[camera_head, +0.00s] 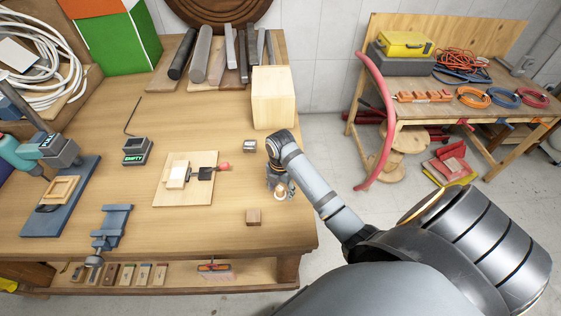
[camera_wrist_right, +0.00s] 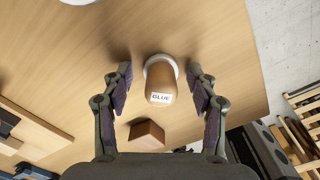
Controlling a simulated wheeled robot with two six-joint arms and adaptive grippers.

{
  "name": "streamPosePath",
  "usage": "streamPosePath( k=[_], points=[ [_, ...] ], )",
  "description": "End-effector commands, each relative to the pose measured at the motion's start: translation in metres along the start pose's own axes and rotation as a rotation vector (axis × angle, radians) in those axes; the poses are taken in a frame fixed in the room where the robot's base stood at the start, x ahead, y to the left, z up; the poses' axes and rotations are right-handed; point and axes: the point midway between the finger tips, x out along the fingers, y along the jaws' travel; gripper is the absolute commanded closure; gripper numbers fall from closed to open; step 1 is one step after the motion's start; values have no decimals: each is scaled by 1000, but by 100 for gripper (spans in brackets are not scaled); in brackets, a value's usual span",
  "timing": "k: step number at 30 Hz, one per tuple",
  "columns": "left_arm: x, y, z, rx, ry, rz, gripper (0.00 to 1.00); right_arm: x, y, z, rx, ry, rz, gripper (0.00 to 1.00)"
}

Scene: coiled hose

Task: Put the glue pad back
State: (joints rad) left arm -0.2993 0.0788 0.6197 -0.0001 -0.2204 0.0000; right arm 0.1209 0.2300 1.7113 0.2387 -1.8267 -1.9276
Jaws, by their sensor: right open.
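A small brown rounded piece labelled "GLUE" (camera_wrist_right: 160,92), with a pale round base, stands on the wooden workbench. It also shows in the head view (camera_head: 281,191), partly hidden under my right gripper (camera_head: 279,182). In the right wrist view my right gripper (camera_wrist_right: 159,74) is open, with one finger on each side of the GLUE piece and a gap on both sides. My left gripper is out of view.
A wooden board with a clamp (camera_head: 184,193) and a dark box marked "EMPTY" (camera_head: 137,151) are to the left. A large pale wooden block (camera_head: 273,98) stands farther back.

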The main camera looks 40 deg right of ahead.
Motion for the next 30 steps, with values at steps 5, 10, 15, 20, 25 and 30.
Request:
streamPosePath(
  k=[5,10,15,20,25,30],
  points=[
    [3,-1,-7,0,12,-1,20,-16,2,1,1,-4,5,41],
    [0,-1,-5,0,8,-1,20,-62,1,1,0,-4,5,41],
    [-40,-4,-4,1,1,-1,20,-106,0,0,1,0,0,41],
    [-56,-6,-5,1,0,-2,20,-122,0,0,0,0,0,41],
    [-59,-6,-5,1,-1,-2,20,-125,0,0,0,0,0,41],
    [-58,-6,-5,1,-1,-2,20,-124,0,0,0,0,0,41]
  ],
)
